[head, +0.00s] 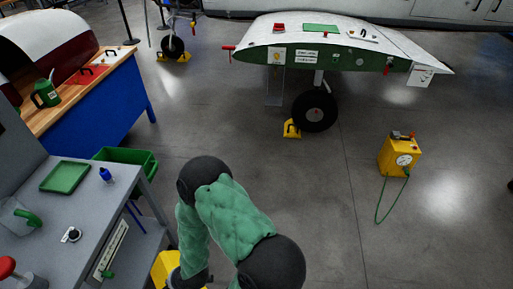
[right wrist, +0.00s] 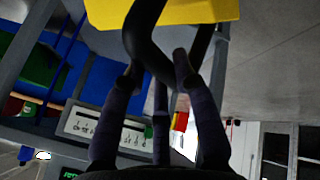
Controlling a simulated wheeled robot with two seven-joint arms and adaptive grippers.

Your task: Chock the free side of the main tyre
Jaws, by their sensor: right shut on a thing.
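The main tyre (head: 314,110) stands on the floor under the white wing in the head view. A yellow chock (head: 292,129) with a dark handle sits at its left side; the floor at its right side is bare. My right gripper (right wrist: 160,72) is shut on the black handle (right wrist: 145,40) of another yellow chock (right wrist: 190,10). In the head view this held chock (head: 164,268) shows at the bottom, beside the grey cart and partly hidden by my green-sleeved right arm. The main tyre is far ahead of it. My left gripper is not in view.
A grey cart (head: 120,218) with a green tray (head: 65,177) stands close on the left, a green bin (head: 128,160) beside it. A yellow box with a gauge (head: 398,157) and trailing green hose stands right of the tyre. Open floor (head: 310,190) lies between.

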